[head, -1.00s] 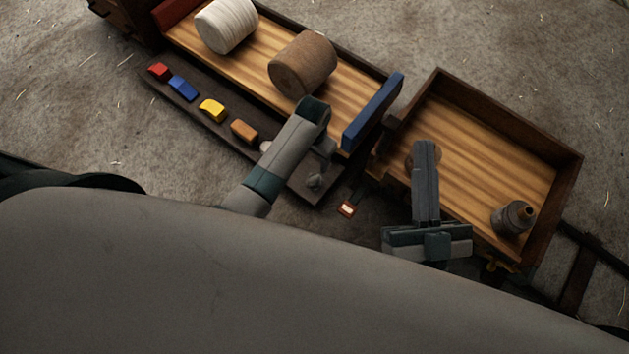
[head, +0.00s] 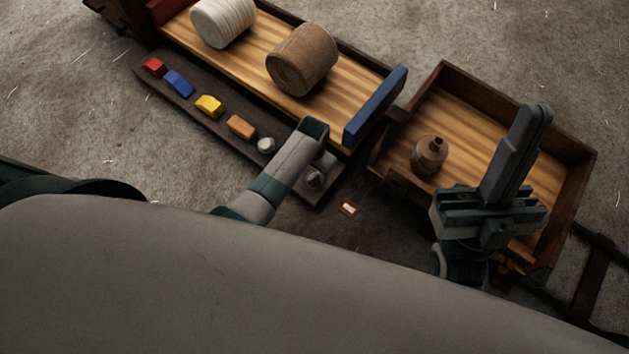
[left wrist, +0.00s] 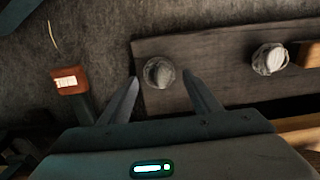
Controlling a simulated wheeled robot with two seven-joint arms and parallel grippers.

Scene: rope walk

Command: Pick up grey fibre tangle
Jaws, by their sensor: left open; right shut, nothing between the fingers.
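The grey fibre tangle (head: 314,180), a small rough lump, sits at the near right end of a dark plank beside the wagon. My left gripper (left wrist: 160,77) is open above it; in the left wrist view the tangle (left wrist: 159,73) lies between the two fingertips, not gripped. In the head view my left wrist partly covers that end of the plank. A paler lump (head: 266,145) sits just up the plank and also shows in the left wrist view (left wrist: 270,59). My right gripper (head: 540,110) is shut and empty over the right-hand wagon.
Orange, yellow, blue and red blocks (head: 209,106) line the plank. The long wagon holds a white spool (head: 223,22) and a brown roll (head: 302,59), with a blue end board (head: 376,105). A brown bottle (head: 430,156) stands in the right wagon (head: 592,165). A small labelled tag (head: 348,208) lies nearby.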

